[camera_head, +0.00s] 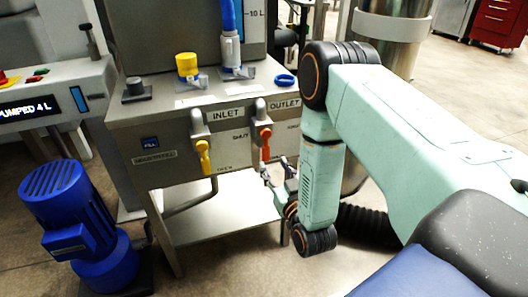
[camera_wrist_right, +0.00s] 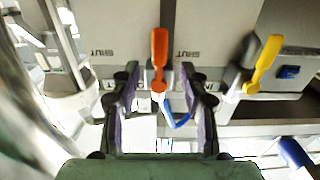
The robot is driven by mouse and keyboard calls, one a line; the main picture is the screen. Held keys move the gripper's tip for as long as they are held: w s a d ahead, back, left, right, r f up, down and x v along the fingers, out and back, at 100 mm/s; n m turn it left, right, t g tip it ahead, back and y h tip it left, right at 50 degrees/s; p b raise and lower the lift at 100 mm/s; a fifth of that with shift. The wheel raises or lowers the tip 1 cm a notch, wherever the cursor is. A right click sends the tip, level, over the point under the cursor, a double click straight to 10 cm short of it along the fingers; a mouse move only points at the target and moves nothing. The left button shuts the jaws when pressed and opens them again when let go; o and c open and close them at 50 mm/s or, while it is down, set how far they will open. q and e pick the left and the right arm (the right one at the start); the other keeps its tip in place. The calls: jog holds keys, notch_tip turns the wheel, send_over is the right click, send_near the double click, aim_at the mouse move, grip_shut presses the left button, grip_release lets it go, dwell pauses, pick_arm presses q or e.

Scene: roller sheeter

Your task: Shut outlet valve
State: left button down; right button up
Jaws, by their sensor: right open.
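The outlet valve has an orange lever (camera_head: 265,145) that hangs down from a grey body on the front panel, under the OUTLET label (camera_head: 284,104). My right gripper (camera_head: 278,176) is just below and to the right of the lever, its fingers apart. In the right wrist view the orange lever (camera_wrist_right: 160,60) stands between the tips of the open right gripper (camera_wrist_right: 163,82), apart from both fingers as far as I can tell. An upside-down SHUT label (camera_wrist_right: 188,54) shows beside it. My left gripper is not in view.
The inlet valve with a yellow lever (camera_head: 204,157) is left of the outlet valve; the yellow lever also shows in the wrist view (camera_wrist_right: 265,62). A blue motor (camera_head: 70,215) stands on the floor at left. A yellow cap (camera_head: 187,66) and blue ring (camera_head: 285,79) sit on top.

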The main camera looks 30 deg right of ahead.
aim_at(267, 153)
jog(key=b+x, duration=0.2)
jog(key=x, duration=0.6)
jog(key=shift+s+d+b, duration=0.1)
jog(key=shift+b, duration=0.25)
jog(key=shift+c, duration=0.7)
grip_shut()
